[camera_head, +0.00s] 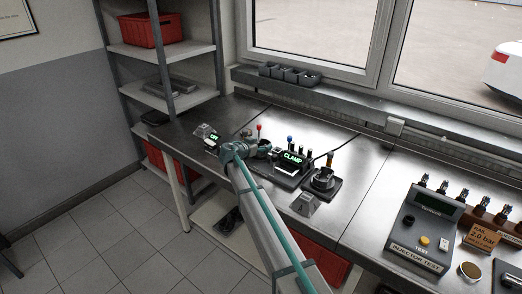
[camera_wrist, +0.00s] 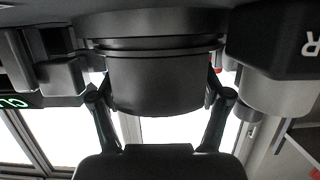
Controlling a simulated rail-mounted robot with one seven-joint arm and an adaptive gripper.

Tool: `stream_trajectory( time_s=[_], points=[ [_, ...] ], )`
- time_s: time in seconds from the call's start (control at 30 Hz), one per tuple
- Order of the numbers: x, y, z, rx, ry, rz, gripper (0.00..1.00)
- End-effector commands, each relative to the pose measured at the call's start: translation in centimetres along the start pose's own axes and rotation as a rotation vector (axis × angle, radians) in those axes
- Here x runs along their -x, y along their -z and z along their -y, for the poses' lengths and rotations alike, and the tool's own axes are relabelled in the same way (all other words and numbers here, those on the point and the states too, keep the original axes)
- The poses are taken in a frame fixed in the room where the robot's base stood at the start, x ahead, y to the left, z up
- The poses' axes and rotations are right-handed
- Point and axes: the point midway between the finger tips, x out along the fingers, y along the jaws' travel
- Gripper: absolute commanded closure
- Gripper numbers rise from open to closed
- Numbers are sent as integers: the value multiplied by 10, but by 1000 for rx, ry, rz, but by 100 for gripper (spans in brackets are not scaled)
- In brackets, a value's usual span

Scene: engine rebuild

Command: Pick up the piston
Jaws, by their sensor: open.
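In the wrist view a dark, smooth round body (camera_wrist: 155,82), which looks like the piston, sits between the two fingers of my gripper (camera_wrist: 160,92). One finger stands on each side of it, and I cannot tell if either touches it. The fingertips are partly hidden. In the head view my gripper (camera_head: 262,149) is low over the bench, just left of the fixture with the green CLAMP display (camera_head: 291,158). The gripper is open. I cannot pick out the piston clearly in the head view, where my arm and gripper crowd that spot.
A small unit with a green OFF display (camera_head: 213,137) stands left of my gripper. A dark tray (camera_head: 334,194) with a round metal part stands right of the fixture. An injector tester (camera_head: 425,238) is farther right. Bare bench (camera_head: 365,165) lies between.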

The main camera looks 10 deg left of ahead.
Motion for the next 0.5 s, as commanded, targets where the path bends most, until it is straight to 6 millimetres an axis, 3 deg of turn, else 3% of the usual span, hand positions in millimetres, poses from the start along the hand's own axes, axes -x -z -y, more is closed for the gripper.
stream_trajectory(
  time_s=[0.13,0.5],
  points=[
    [0,0,0,0,0,0,27],
    [1,0,0,1,0,0,88]
  ],
)
